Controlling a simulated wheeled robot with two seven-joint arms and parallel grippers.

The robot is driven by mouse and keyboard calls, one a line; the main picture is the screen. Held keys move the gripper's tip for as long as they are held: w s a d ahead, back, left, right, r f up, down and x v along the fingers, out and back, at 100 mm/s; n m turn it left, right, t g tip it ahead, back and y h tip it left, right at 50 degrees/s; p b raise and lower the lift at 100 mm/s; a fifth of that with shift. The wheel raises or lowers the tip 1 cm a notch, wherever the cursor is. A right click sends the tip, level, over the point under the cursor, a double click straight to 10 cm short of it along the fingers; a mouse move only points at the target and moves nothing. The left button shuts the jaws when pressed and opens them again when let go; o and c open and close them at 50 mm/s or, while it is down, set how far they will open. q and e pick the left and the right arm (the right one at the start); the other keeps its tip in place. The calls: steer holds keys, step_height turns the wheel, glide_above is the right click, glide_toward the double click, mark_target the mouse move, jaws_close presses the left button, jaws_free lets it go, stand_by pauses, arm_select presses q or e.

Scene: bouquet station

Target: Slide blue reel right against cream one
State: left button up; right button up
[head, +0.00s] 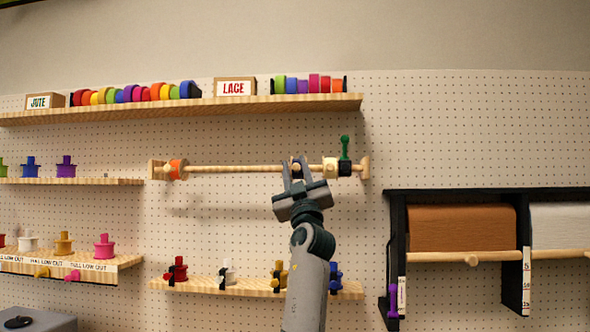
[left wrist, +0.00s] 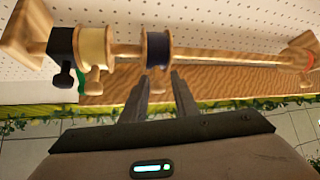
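The blue reel (left wrist: 158,51) hangs on a wooden rod (head: 235,169), dark-wound with wooden flanges; in the head view it is mostly hidden behind my gripper. The cream reel (head: 330,167) is right of it in the head view, and left of it in the left wrist view (left wrist: 95,47). Bare rod shows between the two reels. My left gripper (head: 297,167) is at the blue reel, its fingers (left wrist: 160,77) apart on either side of the reel's lower part. Whether they touch it I cannot tell. My right gripper is not in view.
An orange reel (head: 175,169) is at the rod's left end. A shelf of ribbons (head: 200,110) runs above; a shelf (head: 255,289) with small spools lies below.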

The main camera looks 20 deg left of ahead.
arm_select(q)
steer(key=shift+o, duration=0.4)
steer(key=shift+f, duration=0.1)
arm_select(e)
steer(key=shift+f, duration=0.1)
